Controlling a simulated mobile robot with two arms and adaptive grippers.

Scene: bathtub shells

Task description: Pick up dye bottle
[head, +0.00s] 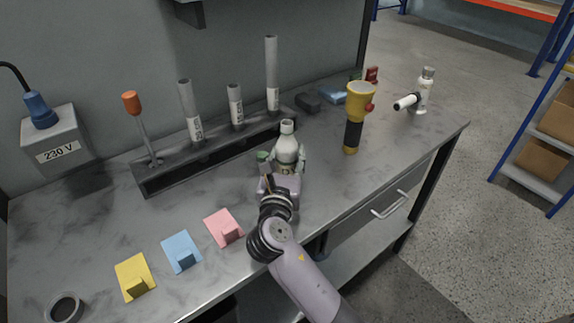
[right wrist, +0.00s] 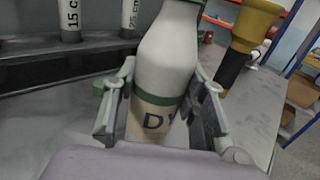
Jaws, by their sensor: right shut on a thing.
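The dye bottle (head: 287,146) is white and stands upright on the steel workbench, in front of the dark rack. In the right wrist view the bottle (right wrist: 168,75) shows a green band and a tan label with the letters "DY"; the rest of the label is hidden. My right gripper (head: 284,168) has its fingers on both sides of the lower bottle and is shut on it. The gripper fingers also show in the right wrist view (right wrist: 163,110). The bottle's base is hidden behind the gripper, so I cannot tell if it touches the bench. My left gripper is not in view.
The dark rack (head: 165,178) holds several grey tubes and an orange-handled screwdriver (head: 132,104). A yellow and black flashlight (head: 355,115) stands right of the bottle. A white device (head: 424,92) is at the far right. Pink (head: 224,227), blue (head: 181,251) and yellow (head: 135,275) holders lie front left.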

